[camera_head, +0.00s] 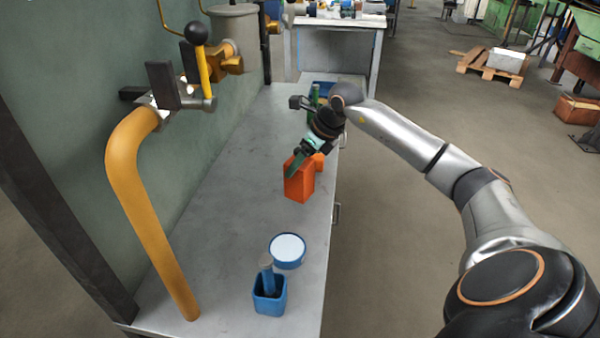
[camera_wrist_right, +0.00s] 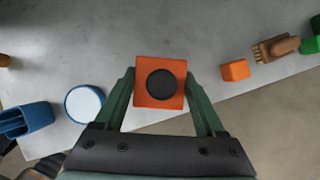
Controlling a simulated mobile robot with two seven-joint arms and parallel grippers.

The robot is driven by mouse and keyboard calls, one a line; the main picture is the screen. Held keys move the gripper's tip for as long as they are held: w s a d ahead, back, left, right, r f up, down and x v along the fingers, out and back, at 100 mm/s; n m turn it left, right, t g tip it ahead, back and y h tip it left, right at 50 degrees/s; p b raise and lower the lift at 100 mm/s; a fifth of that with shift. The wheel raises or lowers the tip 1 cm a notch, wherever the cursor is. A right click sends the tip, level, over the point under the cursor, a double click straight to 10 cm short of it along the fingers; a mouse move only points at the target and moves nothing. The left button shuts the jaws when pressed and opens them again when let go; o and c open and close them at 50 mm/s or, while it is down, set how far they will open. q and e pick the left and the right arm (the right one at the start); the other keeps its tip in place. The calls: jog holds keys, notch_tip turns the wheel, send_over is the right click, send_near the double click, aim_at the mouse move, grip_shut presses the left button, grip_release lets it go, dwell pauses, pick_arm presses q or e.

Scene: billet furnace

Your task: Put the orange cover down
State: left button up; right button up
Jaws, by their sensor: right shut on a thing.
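My right gripper (camera_head: 297,166) reaches over the grey bench from the right and is shut on the orange cover (camera_head: 299,186). In the right wrist view, the cover (camera_wrist_right: 145,99) is a square orange block with a round black patch on its face, between the two green fingers of the gripper (camera_wrist_right: 160,92). I cannot tell whether its underside touches the bench. A smaller orange block (camera_wrist_right: 235,70) lies to its right in the wrist view; in the head view it shows partly behind the cover. My left gripper is not in view.
On the bench (camera_head: 225,190), a blue cup (camera_head: 270,303) holding a blue-handled tool and a blue-rimmed white disc (camera_head: 288,249) stand nearer. A brush (camera_wrist_right: 278,47) and a green object (camera_wrist_right: 313,35) lie farther along. A yellow pipe (camera_head: 143,200) rises at left. Bench between pipe and cover is clear.

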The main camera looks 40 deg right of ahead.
jog(key=shift+w+d+f, duration=0.2)
jog(key=shift+w+f, duration=0.1)
jog(key=shift+f, duration=1.65)
jog(key=shift+f, duration=0.2)
jog(key=o, duration=1.5)
jog(key=shift+o, duration=0.2)
jog(key=shift+r, duration=0.15)
jog(key=v, duration=1.2)
